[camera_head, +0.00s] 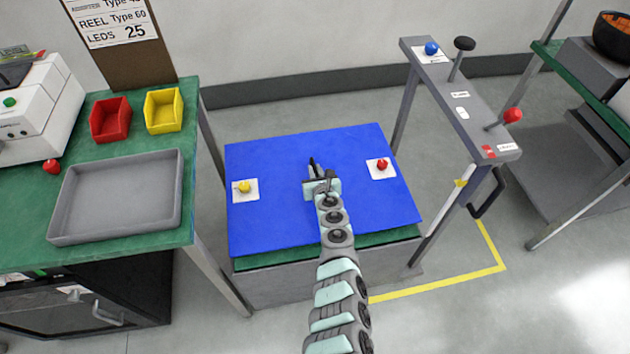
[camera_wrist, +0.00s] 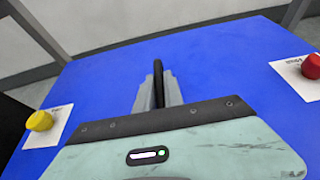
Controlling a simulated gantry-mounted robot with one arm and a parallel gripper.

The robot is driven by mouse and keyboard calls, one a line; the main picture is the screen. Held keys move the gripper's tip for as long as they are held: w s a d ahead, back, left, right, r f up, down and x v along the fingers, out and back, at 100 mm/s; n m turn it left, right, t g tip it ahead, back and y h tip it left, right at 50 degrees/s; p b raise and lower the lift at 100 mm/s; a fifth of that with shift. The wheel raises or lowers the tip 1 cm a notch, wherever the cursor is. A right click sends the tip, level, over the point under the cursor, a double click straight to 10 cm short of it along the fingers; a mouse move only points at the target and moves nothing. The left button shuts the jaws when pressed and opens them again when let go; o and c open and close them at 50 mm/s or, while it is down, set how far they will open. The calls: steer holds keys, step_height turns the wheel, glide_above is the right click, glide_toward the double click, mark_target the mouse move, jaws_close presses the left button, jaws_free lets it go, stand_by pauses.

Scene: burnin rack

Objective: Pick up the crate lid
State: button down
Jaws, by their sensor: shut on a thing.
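The crate lid (camera_head: 285,220) is a flat blue panel in the middle of the head view. It lies over a green-edged grey crate (camera_head: 290,285), slightly askew to its edge. A black handle (camera_wrist: 158,82) stands up from the lid's middle in the wrist view. My gripper (camera_head: 318,178) is over the lid's centre and shut on this handle; its fingers (camera_wrist: 150,95) are on the handle. A yellow knob (camera_head: 244,187) on a white plate is on the lid's left and a red knob (camera_head: 382,164) on its right. I cannot tell whether the lid touches the crate all round.
A green bench (camera_head: 150,215) with a grey tray (camera_head: 70,205), a red bin (camera_head: 110,120) and a yellow bin (camera_head: 163,110) stands left. A grey post frame (camera_head: 455,90) with knobs stands right. Yellow tape (camera_head: 440,283) marks the floor.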

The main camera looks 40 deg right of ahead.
steer(key=shift+r, duration=0.15)
step_height(320, 180, up, 28)
steer(key=p, duration=1.8)
